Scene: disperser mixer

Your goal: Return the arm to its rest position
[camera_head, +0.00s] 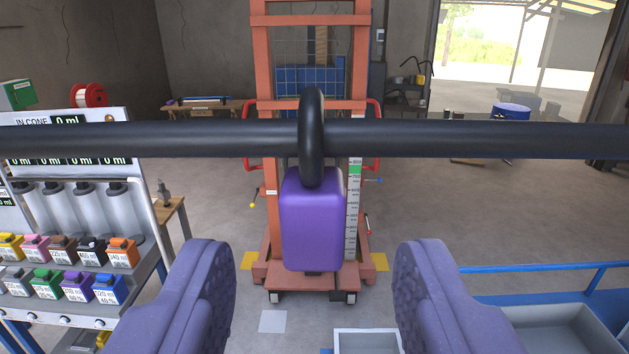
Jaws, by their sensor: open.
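My gripper (315,310) shows at the bottom of the view. Its two purple-grey fingers stand wide apart with nothing between them. Ahead of and above the fingers, a purple block (313,225) hangs beneath a black ring (312,135). The ring is around a thick black horizontal bar (450,138) that crosses the whole picture. The fingers are apart from the block, one to each side of it in the picture.
An orange lift frame (263,60) on wheels stands behind the block. At left is a dispenser rack (150,262) with several coloured containers. At right are a blue rail (545,268) and a grey basin (560,330). Open floor (440,215) lies right of the frame.

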